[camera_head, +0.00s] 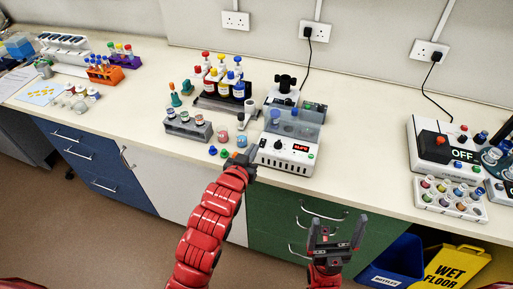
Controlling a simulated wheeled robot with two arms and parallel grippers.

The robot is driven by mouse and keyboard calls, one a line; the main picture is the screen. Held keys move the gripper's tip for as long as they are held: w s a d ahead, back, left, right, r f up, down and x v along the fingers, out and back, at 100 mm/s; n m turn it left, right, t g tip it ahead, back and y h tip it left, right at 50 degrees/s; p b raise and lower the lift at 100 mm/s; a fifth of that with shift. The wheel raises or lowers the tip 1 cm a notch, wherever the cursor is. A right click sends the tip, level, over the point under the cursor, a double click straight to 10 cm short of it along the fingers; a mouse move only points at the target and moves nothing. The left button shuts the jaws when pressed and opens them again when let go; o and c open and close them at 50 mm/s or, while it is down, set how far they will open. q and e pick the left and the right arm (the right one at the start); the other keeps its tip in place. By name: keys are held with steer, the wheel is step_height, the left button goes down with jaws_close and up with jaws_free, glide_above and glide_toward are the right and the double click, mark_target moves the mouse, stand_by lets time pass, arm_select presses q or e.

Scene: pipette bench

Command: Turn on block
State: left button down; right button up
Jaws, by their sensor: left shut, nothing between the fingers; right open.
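A white block-shaped device (283,163) stands near the front edge of the bench, with a lit red display and a dark knob on its front. A clear cover (296,129) sits over its top. My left gripper (245,156) is shut and empty at the device's front left corner; I cannot tell whether it touches it. My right gripper (337,236) is open and empty, in front of the drawers and below the bench top, apart from the device. Which unit is the block is not labelled legibly here.
A white and black unit marked OFF (445,143) stands at the right, behind a vial rack (447,198). A grey rack (187,127) and small coloured caps (213,151) lie left of my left gripper. Bare bench (365,150) lies between the two units.

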arm_select(q)
steer(key=v, duration=0.3)
steer(key=p+v, duration=0.1)
steer(key=shift+s+a+f, duration=0.1)
steer(key=shift+s+f, duration=0.1)
steer(key=shift+s, duration=0.25)
